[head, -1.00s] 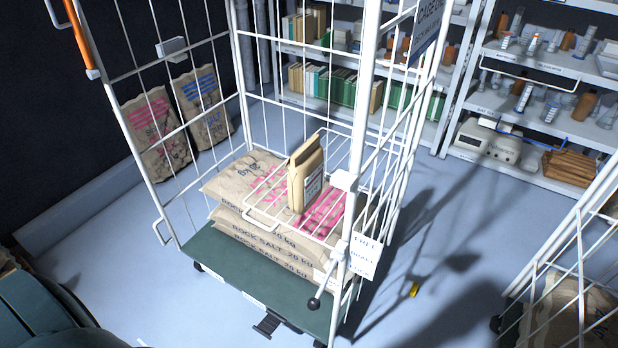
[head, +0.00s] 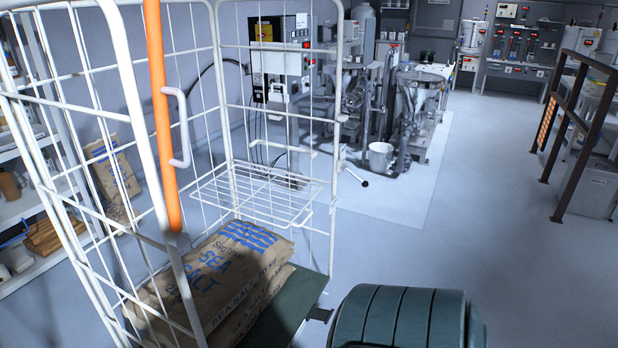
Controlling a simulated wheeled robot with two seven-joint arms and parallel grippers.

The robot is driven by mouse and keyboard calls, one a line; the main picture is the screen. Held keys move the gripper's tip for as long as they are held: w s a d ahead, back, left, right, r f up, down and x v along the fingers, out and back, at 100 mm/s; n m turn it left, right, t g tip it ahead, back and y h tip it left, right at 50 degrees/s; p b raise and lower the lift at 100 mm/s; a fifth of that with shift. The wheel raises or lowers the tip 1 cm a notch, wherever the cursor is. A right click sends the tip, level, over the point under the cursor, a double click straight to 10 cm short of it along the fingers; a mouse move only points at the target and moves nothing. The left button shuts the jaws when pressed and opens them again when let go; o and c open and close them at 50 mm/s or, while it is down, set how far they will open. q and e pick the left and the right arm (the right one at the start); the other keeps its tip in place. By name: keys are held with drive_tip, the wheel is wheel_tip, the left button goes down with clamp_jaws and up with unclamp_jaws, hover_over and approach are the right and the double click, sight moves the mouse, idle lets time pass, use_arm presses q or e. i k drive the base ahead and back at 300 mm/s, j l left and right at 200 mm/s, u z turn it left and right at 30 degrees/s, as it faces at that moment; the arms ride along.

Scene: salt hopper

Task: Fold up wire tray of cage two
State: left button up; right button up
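A white wire cage (head: 128,118) fills the left and middle of the head view. No number sign is readable on it, so I cannot tell from the picture which cage it is. A wire tray (head: 250,197) sticks out nearly level inside the cage, against the back right mesh. It looks empty. Brown sea salt sacks (head: 222,262) lie stacked below it on the dark green cage base (head: 290,305). A lever with a black knob (head: 363,183) sits on the right post. Neither of my grippers is in view.
An upright orange bar (head: 162,125) stands at the cage's near side. Another sack (head: 112,182) and shelves (head: 30,205) are behind at left. Machines and a white bucket (head: 380,157) stand at the back. A brown railing (head: 572,135) is at right. Open floor lies right of the cage.

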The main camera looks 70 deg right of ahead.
sight(291, 223)
drive_tip(key=z, duration=2.1)
drive_tip(key=i, duration=0.55)
